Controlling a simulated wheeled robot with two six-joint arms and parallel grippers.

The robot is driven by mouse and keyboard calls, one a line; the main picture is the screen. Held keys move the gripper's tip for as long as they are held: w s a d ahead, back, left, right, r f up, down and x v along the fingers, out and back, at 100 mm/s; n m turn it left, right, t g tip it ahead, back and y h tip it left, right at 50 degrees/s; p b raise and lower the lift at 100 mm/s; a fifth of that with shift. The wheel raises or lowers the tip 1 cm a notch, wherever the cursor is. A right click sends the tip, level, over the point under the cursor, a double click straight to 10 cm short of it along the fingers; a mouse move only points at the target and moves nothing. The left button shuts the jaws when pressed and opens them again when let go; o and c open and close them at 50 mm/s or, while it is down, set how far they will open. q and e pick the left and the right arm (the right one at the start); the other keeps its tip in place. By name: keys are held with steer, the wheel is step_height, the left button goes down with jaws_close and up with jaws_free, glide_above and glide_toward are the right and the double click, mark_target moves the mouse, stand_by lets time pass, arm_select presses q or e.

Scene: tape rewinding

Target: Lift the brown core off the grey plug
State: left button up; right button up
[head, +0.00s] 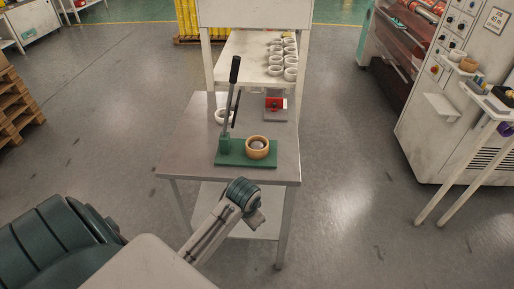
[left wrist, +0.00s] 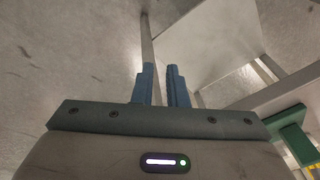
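The brown core (head: 248,151) is a short ring around the grey plug (head: 257,145), on the right part of the green base (head: 232,160) of a lever press. The plug's top shows inside the ring; its lower part is hidden. My left arm reaches in low at the table's front edge, below and apart from the core. In the left wrist view my left gripper (left wrist: 161,84) has two blue fingers with a narrow empty gap between them. The core is not recognisable in that view. My right gripper is not in view.
A black-handled lever (head: 232,95) stands upright on the left of the base. Several white rings (head: 291,74) sit on a rear shelf. The table's (head: 190,150) left side is clear.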

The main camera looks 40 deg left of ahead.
arm_select(q)
steer(key=w+a+r, duration=0.2)
steer(key=w+a, duration=0.1)
steer(key=w, duration=0.6)
step_height(320, 180, up, 14)
steer(key=g+h, duration=0.1)
steer(key=g, duration=0.1)
glide_above(264, 149)
steer(key=shift+m, duration=0.3)
steer(key=f, duration=0.4)
steer(key=shift+w+a+f, duration=0.15)
steer(key=shift+w+f, duration=0.05)
steer(key=shift+f+p, duration=0.55)
steer(key=shift+p, duration=0.25)
step_height(264, 149, down, 4)
steer(key=shift+s+r+p, duration=0.1)
steer(key=shift+r+p, duration=0.1)
steer(key=shift+p, duration=0.5)
steer(key=shift+f, duration=0.35)
jaws_close()
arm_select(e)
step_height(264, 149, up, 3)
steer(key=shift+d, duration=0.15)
